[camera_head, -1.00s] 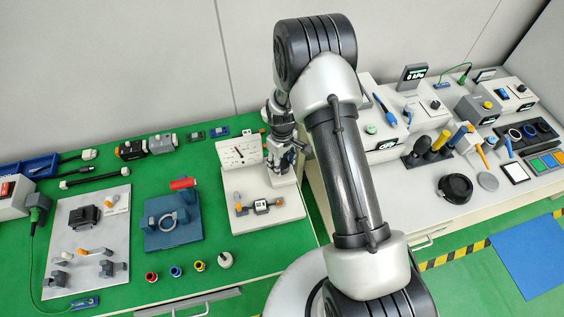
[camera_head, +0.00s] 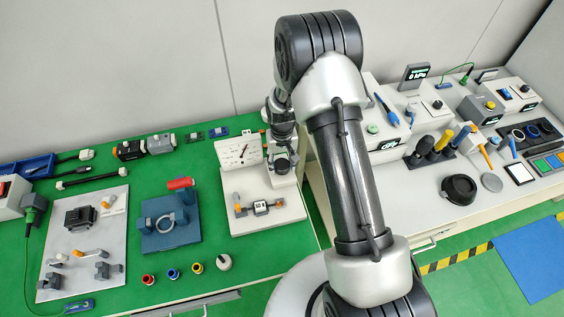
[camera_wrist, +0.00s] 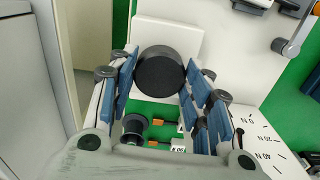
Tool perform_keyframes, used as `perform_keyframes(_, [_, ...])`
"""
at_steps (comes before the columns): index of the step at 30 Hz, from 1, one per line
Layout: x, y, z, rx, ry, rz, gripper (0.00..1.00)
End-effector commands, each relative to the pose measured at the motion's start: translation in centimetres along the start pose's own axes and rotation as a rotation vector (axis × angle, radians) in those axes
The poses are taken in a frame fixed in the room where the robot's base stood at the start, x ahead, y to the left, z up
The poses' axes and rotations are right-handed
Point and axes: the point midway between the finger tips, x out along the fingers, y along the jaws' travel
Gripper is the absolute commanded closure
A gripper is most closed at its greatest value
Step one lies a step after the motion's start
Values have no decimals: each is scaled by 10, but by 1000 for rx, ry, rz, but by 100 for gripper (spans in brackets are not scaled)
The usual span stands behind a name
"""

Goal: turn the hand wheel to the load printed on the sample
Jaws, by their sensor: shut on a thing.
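The test stand (camera_head: 233,224) has a white base, a column and a dial (camera_head: 238,150) at the back right of the green bench. The dial's marks show at the lower right of the wrist view (camera_wrist: 262,138), with its face turned over. The black round hand wheel (camera_wrist: 158,72) sits between the blue finger pads of my gripper (camera_wrist: 158,80), which is shut on it. In the head view my gripper (camera_head: 283,160) is beside the dial, partly hidden. The sample (camera_head: 260,207) lies between orange-marked clamps; its printed label (camera_wrist: 178,146) is upside down and too small to read surely.
A blue fixture (camera_head: 172,234) with a ring and a grey plate (camera_head: 60,280) with brackets stand to the left. Small coloured rings and a white knob (camera_head: 224,262) lie in front. A second bench (camera_head: 425,200) holding instruments is at the right.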

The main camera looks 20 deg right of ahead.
Motion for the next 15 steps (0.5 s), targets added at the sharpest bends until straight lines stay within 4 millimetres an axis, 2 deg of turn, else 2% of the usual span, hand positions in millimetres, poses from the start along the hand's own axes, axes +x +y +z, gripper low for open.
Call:
perform_keyframes(13, [0,0,0,10,-1,0,78])
perform_keyframes(14, [0,0,0,10,-1,0,53])
perform_keyframes(15, [0,0,0,10,-1,0,50])
